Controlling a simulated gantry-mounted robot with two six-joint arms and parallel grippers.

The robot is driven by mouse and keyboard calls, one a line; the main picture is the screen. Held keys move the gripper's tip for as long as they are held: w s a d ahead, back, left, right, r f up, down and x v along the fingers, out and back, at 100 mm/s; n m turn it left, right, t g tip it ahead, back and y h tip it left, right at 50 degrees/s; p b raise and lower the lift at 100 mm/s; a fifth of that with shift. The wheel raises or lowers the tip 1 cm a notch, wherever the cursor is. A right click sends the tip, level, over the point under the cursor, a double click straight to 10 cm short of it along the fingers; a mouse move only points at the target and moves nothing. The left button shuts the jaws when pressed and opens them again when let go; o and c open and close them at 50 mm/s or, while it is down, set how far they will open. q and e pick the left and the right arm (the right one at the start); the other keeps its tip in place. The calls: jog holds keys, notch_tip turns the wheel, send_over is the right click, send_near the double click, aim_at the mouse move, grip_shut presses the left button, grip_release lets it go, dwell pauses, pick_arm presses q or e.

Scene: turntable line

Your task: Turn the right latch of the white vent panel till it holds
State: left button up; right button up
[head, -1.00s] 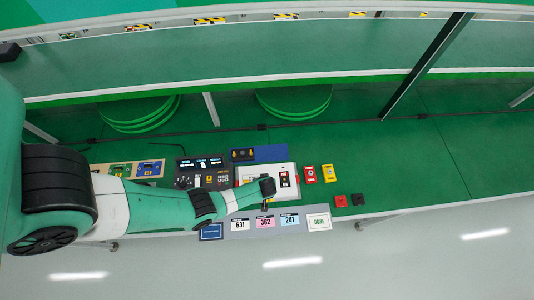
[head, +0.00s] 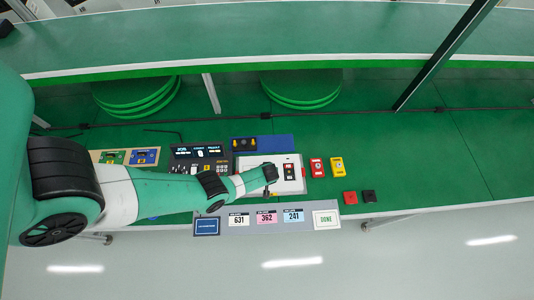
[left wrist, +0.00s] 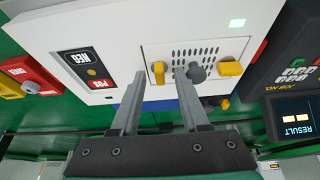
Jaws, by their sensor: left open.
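The white vent panel (left wrist: 195,52), with rows of dark slots, shows in the left wrist view on the white box (left wrist: 110,35). One yellow latch (left wrist: 158,72) stands upright in that picture, on the panel side nearer the POS/NEG label. The other yellow latch (left wrist: 231,69) lies sideways, with a grey knob (left wrist: 196,72) beside it. My left gripper (left wrist: 160,82) is open, its fingers on either side of the upright latch; I cannot tell whether they touch it. In the head view the left gripper (head: 270,175) is over the white box (head: 297,186), hiding the panel. My right gripper is not in view.
Red (head: 317,167) and yellow (head: 337,166) units stand right of the box. A dark display console (head: 200,153) is to its left. A strip of number cards (head: 267,226) lies in front.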

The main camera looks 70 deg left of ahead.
pick_arm(q)
jog(key=shift+c, duration=0.3)
grip_shut()
